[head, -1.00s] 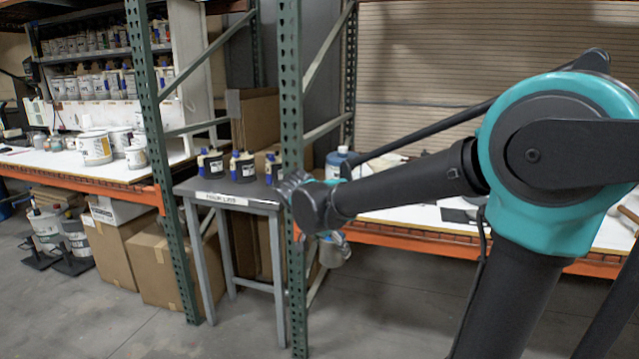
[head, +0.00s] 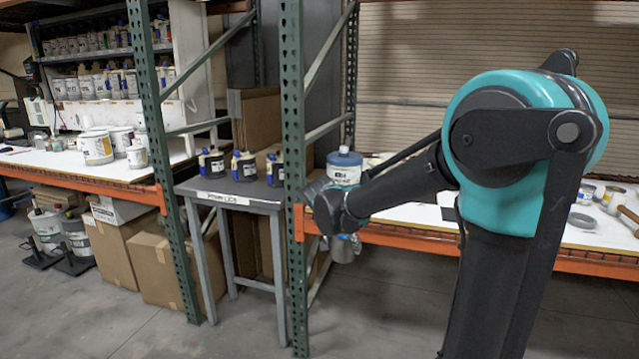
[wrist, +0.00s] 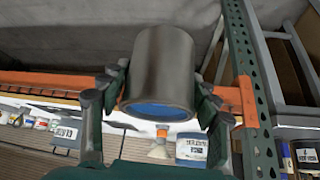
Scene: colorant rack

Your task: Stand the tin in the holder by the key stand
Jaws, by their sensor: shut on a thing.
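A plain grey metal tin (wrist: 160,62) is held between the two fingers of my gripper (wrist: 161,94). Its round end towards the wrist camera shows blue. In the head view the tin (head: 345,249) hangs below my gripper (head: 344,238), in front of the orange shelf beam and above the floor. My wrist hides part of the grip there. I cannot make out the holder or the key stand in either view.
A green rack post (head: 292,170) stands just left of my gripper. A small grey table (head: 222,190) with black jugs stands beyond it. The orange beam (head: 400,235) edges a white bench with a blue-capped jug (head: 344,168). Open floor lies below.

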